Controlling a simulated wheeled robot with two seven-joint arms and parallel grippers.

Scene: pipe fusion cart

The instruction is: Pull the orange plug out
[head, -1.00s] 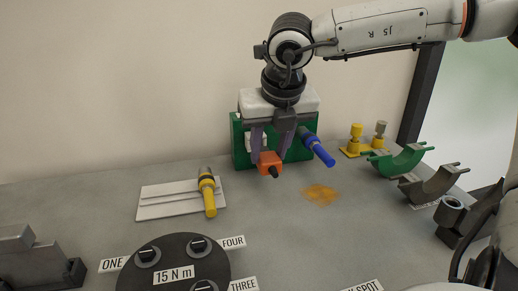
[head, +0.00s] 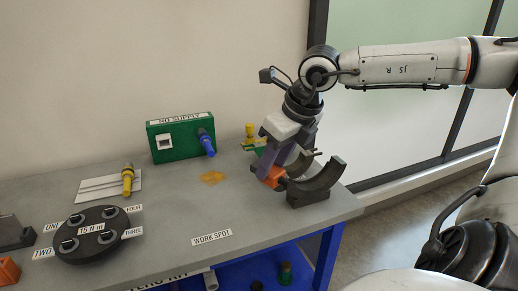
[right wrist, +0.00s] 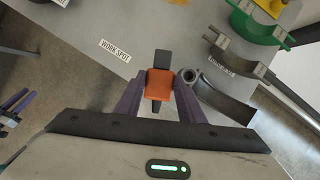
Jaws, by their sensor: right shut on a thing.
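The orange plug (head: 270,176) is in my right gripper (head: 272,170), out of the green supply box (head: 180,154). The gripper is over the right end of the bench, just left of a dark grey curved cradle (head: 322,182). In the right wrist view the orange plug (right wrist: 160,84) sits between the two purple fingers (right wrist: 160,98), its dark ends pointing up and down the picture. The green box, marked NO SUPPLY, stands at the back with a blue plug (head: 206,142) still in its front.
The WORK SPOT label (head: 212,238) lies on clear bench in front of an orange patch (head: 213,178). A yellow-handled tool (head: 127,180) lies on a white plate at left. A round dark disc (head: 90,233) marked 15 N m is front left. The bench's right edge is close to the cradle.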

